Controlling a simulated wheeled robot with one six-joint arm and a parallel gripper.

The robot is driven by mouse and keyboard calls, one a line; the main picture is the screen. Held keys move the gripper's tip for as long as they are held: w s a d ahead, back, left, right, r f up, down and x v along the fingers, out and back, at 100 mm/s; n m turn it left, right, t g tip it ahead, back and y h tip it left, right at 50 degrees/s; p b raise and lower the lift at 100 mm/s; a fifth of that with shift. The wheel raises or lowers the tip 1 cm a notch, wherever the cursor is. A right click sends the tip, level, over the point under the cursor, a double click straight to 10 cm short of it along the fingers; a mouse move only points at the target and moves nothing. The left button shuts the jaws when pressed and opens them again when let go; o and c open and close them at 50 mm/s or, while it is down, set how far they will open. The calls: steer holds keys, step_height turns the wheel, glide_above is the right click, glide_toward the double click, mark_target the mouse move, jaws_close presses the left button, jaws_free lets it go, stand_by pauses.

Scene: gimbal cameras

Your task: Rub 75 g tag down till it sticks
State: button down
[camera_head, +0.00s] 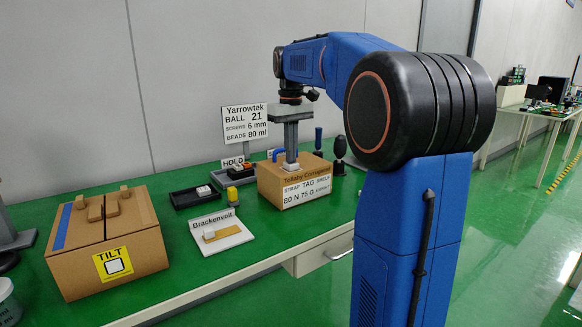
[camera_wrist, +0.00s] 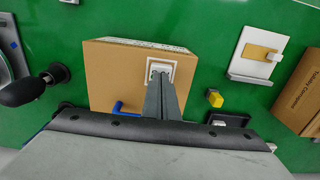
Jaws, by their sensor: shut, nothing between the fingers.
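A cardboard box (camera_head: 268,188) with a printed white label reading "STRAP TAG SHELF" and "80 N 75 G" stands on the green bench. In the head view my gripper (camera_head: 291,160) reaches down to the box top. I cannot tell whether the tips press on the tag.
A white board (camera_head: 222,234) marked "Brackenvoll" holds a cardboard strip. A small yellow block (camera_head: 232,195) stands beside the box. A larger carton (camera_head: 105,245) with a TILT label is at left. A dark-knobbed tool (camera_head: 340,150) stands right of the box.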

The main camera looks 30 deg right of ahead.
step_height(320, 180, up, 8)
stand_by(1.1)
stand_by(0.4)
steer(key=s+a+f+t, duration=0.1)
steer(key=s+a+f, duration=0.4)
steer(key=s, duration=0.3)
steer(key=s+a+f+t, duration=0.1)
steer(key=s+a+f, duration=0.5)
steer(key=s, duration=0.2)
steer(key=s+a+f+t, duration=0.1)
steer(key=s+a+f, duration=0.1)
steer(key=s+f, duration=0.5)
steer(key=s+a+f+t, duration=0.1)
steer(key=s+a+f, duration=0.1)
steer(key=s+f, duration=0.5)
step_height(320, 180, down, 3)
steer(key=shift+a+f+t, duration=0.15)
steer(key=shift+a+t, duration=0.25)
